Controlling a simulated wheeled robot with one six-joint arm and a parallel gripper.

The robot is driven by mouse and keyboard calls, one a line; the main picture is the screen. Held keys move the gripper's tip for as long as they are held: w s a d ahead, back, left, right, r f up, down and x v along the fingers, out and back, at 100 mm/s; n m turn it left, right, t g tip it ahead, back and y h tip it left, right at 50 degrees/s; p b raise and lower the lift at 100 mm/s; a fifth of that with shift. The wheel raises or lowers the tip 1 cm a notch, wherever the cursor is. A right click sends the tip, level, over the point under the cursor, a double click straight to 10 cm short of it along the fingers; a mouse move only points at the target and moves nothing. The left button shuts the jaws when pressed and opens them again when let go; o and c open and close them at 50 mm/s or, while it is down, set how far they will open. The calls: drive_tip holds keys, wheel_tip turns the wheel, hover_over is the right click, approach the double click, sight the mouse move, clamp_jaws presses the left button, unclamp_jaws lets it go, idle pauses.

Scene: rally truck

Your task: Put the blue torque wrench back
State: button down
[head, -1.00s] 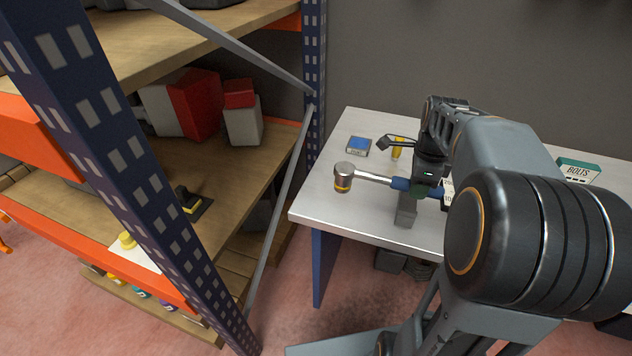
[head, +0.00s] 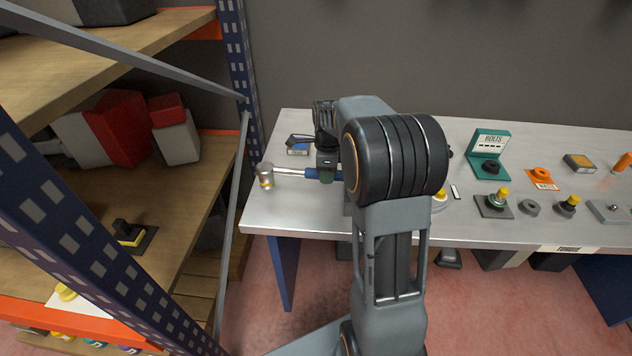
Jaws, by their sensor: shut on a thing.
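The blue torque wrench (head: 296,173) lies level in my gripper (head: 325,172), above the left end of the metal workbench (head: 262,213). Its round metal head (head: 265,177) with an orange band points left, near the bench's left edge. My gripper is shut on its blue handle. The handle's far end is hidden behind my arm. I cannot tell how high the wrench is above the bench.
A blue-topped box (head: 297,149) lies behind the wrench. A green BOLTS box (head: 489,150), an orange piece (head: 541,178) and several knobbed parts stand on the right of the bench. A shelf rack with a blue post (head: 236,60) stands close on the left.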

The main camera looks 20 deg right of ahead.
drive_tip(key=shift+w+a+f, duration=0.3)
drive_tip(key=shift+w+f, duration=0.45)
drive_tip(key=shift+f, duration=0.2)
drive_tip(key=shift+w+a+f, duration=0.25)
drive_tip(key=shift+w+f, duration=0.5)
drive_tip(key=shift+f, duration=0.2)
drive_tip(key=shift+w+f+p, duration=0.2)
drive_tip(key=shift+f+p, duration=0.25)
drive_tip(key=shift+f, duration=0.6)
drive_tip(key=shift+s+a+f, duration=0.1)
drive_tip(key=shift+f, duration=0.45)
drive_tip(key=c, duration=1.1)
unclamp_jaws()
drive_tip(key=shift+f, duration=0.1)
drive_tip(key=o, duration=0.3)
drive_tip(key=shift+b, duration=0.3)
